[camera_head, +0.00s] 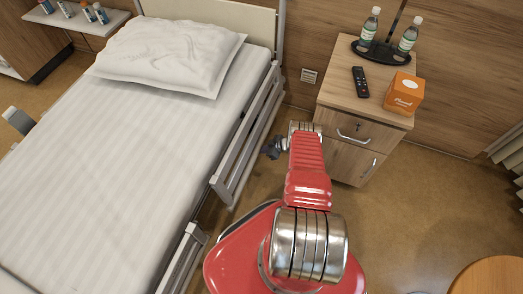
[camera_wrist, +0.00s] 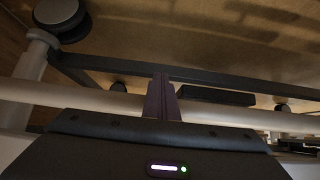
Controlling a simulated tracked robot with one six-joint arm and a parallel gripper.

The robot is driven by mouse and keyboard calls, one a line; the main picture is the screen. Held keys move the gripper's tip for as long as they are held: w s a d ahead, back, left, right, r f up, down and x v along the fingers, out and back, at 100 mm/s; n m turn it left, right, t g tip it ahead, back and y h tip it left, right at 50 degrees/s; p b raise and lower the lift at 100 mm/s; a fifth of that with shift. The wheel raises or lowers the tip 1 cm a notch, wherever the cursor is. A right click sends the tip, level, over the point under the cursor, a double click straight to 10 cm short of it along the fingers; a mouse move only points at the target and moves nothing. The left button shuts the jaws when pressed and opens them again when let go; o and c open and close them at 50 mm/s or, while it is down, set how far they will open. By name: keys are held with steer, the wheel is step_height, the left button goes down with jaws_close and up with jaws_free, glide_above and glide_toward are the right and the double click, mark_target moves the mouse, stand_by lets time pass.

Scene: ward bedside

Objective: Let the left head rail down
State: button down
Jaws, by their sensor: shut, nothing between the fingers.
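The left head rail (camera_head: 246,130) runs along the right side of the bed in the head view, from beside the pillow to mid-bed. Its pale bars stand beside the mattress edge; how high it is set is hard to tell from above. My gripper (camera_head: 271,148) is beside the rail's outer side, in the gap between bed and cabinet, apart from the rail as far as I see. In the wrist view its dark fingers (camera_wrist: 161,97) are together and hold nothing. A pale horizontal tube (camera_wrist: 55,94) passes behind them; I cannot tell whether they touch it. No release handle is clearly visible.
The bedside cabinet (camera_head: 345,158) stands right of my arm, with bottles (camera_head: 369,24), a remote (camera_head: 360,82) and an orange box (camera_head: 404,93) on top. A second rail (camera_head: 181,262) is nearer the foot. A caster (camera_wrist: 60,18) and dark under-bed frame (camera_wrist: 225,82) show in the wrist view.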

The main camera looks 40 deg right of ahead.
steer(key=shift+w+a+r, duration=0.1)
steer(key=shift+w+a, duration=0.3)
steer(key=shift+w, duration=0.25)
